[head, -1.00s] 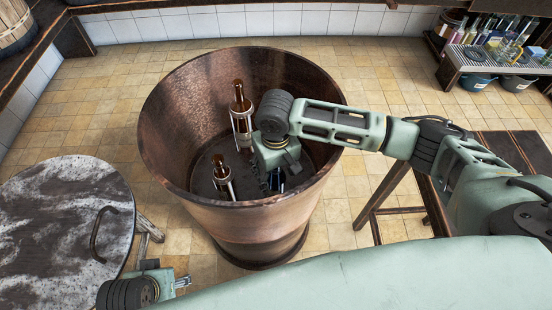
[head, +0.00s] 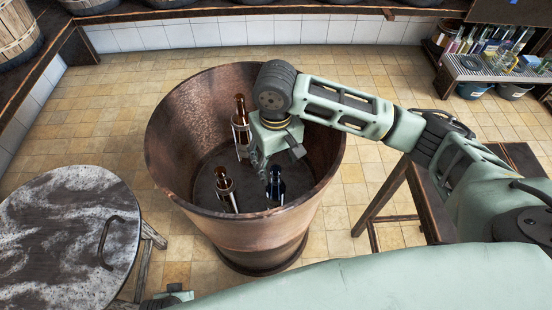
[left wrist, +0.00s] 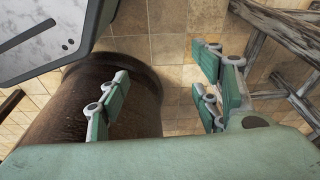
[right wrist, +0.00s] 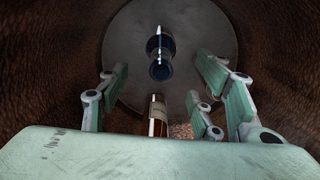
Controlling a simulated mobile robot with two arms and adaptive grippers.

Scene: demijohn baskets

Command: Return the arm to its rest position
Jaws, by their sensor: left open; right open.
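A large brown copper-coloured tub (head: 165,130) stands on the floor. My right gripper (head: 258,162) is open and empty, above the blue bottle. In the right wrist view the blue bottle (right wrist: 159,62) stands apart from the fingers (right wrist: 160,85), and a labelled brown bottle (right wrist: 158,112) shows lower down. My left gripper (left wrist: 162,80) is open and empty beside the tub (left wrist: 135,100), mostly outside the head view.
A round grey-topped table (head: 60,235) with a handle stands at the left. A dark wooden table (head: 515,160) is under my right arm. A rack (head: 495,68) with bottles and glassware is at the back right. The tiled floor (head: 375,75) behind the tub is clear.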

